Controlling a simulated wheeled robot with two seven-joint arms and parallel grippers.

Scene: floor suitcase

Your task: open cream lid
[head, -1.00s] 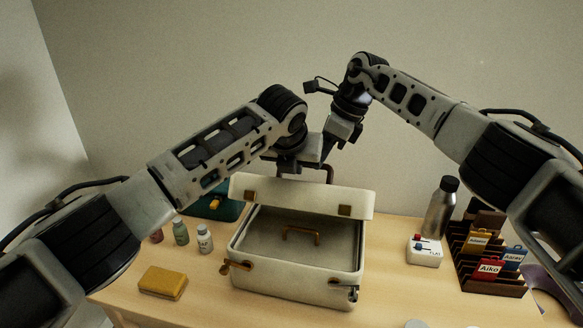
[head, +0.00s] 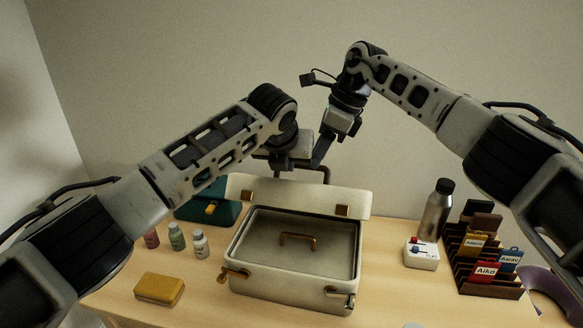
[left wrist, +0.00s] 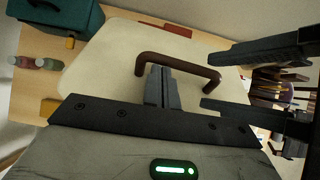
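The cream case (head: 290,290) sits on the table with its cream lid (head: 290,194) raised and tilted at the back. Inside lies a grey panel with a brass handle (head: 298,238). The left wrist view shows the lid's outer face (left wrist: 110,60) and its brown handle (left wrist: 180,62). My left gripper (left wrist: 162,70) has its fingers close together at the handle bar; whether the bar is between them is unclear. My right gripper (left wrist: 205,78) is open, fingers apart, beside the handle's right end.
A teal case (head: 208,207) stands behind left. Small bottles (head: 200,244) and a yellow box (head: 159,289) are left of the case. A metal flask (head: 435,212), a white switch box (head: 421,254) and a card rack (head: 475,245) stand right.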

